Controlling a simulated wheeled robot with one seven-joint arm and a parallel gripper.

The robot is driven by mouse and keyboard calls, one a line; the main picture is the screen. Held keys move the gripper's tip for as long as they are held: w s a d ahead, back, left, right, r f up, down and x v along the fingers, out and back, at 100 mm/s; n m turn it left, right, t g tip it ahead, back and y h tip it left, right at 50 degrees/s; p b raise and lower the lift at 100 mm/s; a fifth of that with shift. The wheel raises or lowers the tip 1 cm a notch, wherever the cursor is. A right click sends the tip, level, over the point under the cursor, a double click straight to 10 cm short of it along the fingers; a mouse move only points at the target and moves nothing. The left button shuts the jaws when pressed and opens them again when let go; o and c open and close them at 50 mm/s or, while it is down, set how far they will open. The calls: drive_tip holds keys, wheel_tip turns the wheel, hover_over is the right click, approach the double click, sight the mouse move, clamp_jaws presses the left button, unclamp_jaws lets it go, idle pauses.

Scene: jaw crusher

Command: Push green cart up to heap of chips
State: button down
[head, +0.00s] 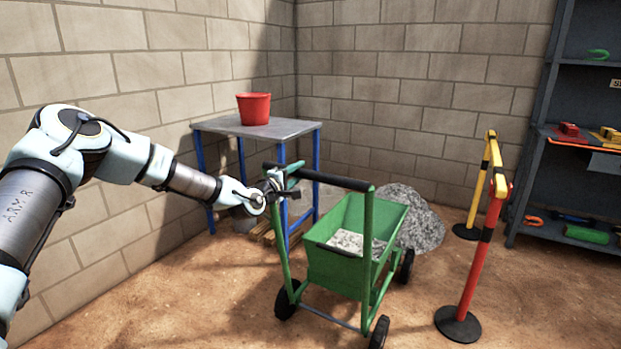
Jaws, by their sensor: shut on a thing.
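The green cart (333,262) stands on black wheels on the dirt floor, right of the middle in the head view. Grey chips lie in its tub. Its push handle (335,181) has a black grip bar across the near side. My gripper (279,188) is shut on the left end of the handle, with my arm reaching in from the left. The heap of chips (425,222) is a grey mound just beyond the cart, near the wall. The cart hides its left and front part, so I cannot tell whether the two touch.
A metal table (221,125) with blue legs stands behind the cart's left side, bearing a red bucket (254,109). A barrier of red and yellow posts (472,260) stands right of the cart. A dark shelf (532,172) is at the far right. Floor at the front left is clear.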

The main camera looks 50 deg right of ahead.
drive_tip(key=shift+a+f, duration=0.1)
drive_tip(key=shift+f, duration=0.25)
idle(0.5)
